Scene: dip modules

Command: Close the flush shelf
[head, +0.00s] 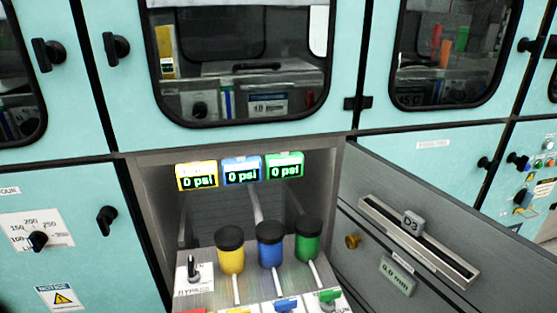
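The flush shelf (253,285) is in the lower middle of the head view, sticking out of a grey recess towards me. On it stand a yellow cylinder (231,258), a blue cylinder (270,251) and a green cylinder (307,245), each with a black cap. A black toggle (192,268) sits at its left, and coloured handles show along its front. The shelf's front edge is cut off by the bottom of the picture. Neither of my grippers is in view.
Yellow, blue and green displays (241,170) reading 0 psi hang at the recess top. To the right, a grey panel marked D3 (411,223) has a long handle (420,240) and a brass knob (352,242). Teal cabinet doors (60,180) with black latches surround the recess.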

